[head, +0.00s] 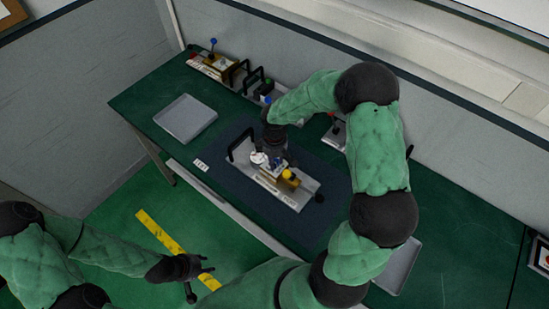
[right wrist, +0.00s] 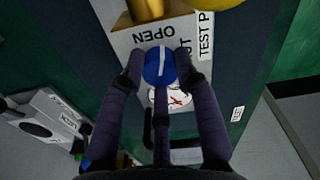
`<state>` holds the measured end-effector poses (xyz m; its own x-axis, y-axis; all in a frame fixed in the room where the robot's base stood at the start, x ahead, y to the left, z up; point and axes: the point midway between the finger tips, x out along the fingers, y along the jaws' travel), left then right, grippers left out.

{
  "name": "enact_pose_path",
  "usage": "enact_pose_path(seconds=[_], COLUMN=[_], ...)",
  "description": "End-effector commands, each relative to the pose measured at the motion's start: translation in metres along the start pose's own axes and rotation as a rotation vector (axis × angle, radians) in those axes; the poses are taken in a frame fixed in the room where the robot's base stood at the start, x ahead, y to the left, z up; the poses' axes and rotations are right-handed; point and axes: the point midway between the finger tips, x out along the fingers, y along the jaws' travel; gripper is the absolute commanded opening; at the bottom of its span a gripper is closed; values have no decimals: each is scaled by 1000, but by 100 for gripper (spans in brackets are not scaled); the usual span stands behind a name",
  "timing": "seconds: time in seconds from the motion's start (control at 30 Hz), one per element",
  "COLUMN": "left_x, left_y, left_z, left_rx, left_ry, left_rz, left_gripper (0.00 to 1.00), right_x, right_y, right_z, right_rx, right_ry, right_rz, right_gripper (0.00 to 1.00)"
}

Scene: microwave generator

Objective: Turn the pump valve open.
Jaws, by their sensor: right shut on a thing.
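The pump valve is a round blue knob (right wrist: 157,68) with a white line, on a pale test panel (right wrist: 125,42) in the right wrist view. The line runs nearly up and down the picture. An upside-down OPEN label lies above the knob; a partly covered label ending in "UT" lies to its right. My right gripper (right wrist: 162,72) has its fingers closed around the knob. In the head view, my right gripper (head: 275,147) reaches down onto the pump unit (head: 290,198), mostly hiding the knob. My left gripper (head: 200,279) is open and empty above the floor.
A white gauge (head: 258,158) and a yellow knob (head: 288,174) sit close to my right fingers. A grey tray (head: 186,118) lies at left on the green bench. Other fixtures (head: 216,63) stand along the back wall.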

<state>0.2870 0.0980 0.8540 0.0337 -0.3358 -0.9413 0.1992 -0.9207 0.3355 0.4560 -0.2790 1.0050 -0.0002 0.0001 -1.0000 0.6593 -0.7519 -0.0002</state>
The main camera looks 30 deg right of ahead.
Motion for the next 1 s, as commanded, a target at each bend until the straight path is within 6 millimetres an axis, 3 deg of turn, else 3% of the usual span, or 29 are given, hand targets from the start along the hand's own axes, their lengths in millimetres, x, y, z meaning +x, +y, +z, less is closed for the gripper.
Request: enact_pose_path(seconds=[0.43,1.0], left_x=[-13,-14], left_y=[4,5], left_z=[0,0], left_rx=[0,0], left_ry=[0,0], left_rz=[0,0], left_gripper=[40,40], right_x=[-1,0], right_y=[0,0], right_z=[0,0], right_rx=[-279,-344], right_ry=[0,0], right_rz=[0,1], right_gripper=[0,0])
